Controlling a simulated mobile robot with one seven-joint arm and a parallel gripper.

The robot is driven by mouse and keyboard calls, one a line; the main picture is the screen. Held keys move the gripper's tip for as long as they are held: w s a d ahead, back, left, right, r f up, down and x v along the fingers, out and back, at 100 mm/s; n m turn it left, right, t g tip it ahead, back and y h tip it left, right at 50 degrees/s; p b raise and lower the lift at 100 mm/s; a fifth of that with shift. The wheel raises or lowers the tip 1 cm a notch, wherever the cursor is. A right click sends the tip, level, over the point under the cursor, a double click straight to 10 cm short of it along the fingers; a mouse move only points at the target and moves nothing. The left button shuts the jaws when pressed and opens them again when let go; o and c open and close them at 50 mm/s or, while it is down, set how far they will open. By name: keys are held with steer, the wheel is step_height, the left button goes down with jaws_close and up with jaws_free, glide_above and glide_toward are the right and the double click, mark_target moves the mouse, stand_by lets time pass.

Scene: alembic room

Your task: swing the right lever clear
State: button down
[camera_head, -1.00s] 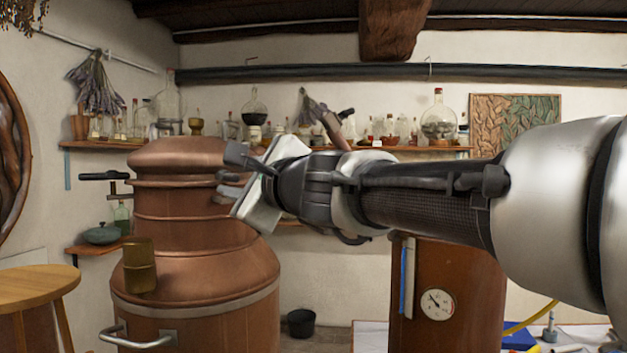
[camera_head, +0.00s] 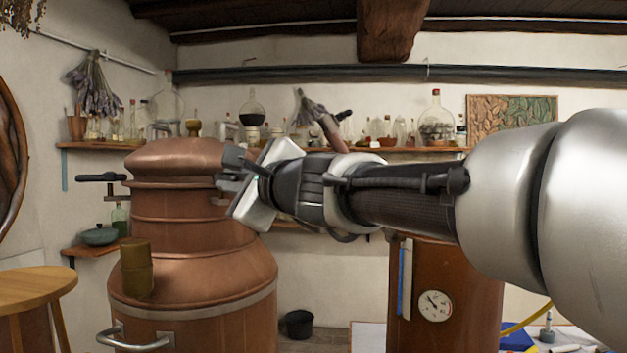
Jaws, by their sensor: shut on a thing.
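The copper still (camera_head: 190,230) stands left of centre, with a ringed neck and a domed lid. My gripper (camera_head: 231,172) is at the right side of the lid's rim, shut on the right lever. The lever is mostly hidden by the fingers and gripper body, so its exact angle cannot be told. A similar black left lever (camera_head: 101,177) sticks out to the left of the neck and is untouched.
A brass cylinder (camera_head: 137,268) stands on the still's shoulder. Behind are shelves with glass bottles (camera_head: 436,120). A copper-brown column with a gauge (camera_head: 434,305) stands below my arm. A wooden stool (camera_head: 35,287) is at the left.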

steer(key=w+n+g+y+p, duration=0.1)
steer(key=n+g+p, duration=0.3)
steer(key=g, duration=0.2)
steer(key=w+n+g+y+p, duration=0.2)
steer(key=n+g+p, duration=0.3)
steer(key=g, duration=0.2)
steer(key=w+d+n+g+y+p, duration=0.1)
steer(key=w+n+g+p, duration=0.1)
steer(key=n+g+p, duration=0.2)
steer(key=shift+d+n+g+y+p, duration=0.1)
steer(key=shift+n+g+y+p, duration=0.35)
steer(key=shift+g, duration=0.95)
steer(key=shift+w+n+g+h, duration=0.15)
steer(key=shift+n+g+h, duration=0.2)
steer(key=shift+n+g, duration=0.3)
steer(key=c, duration=1.8)
jaws_free()
steer(key=shift+o, duration=0.2)
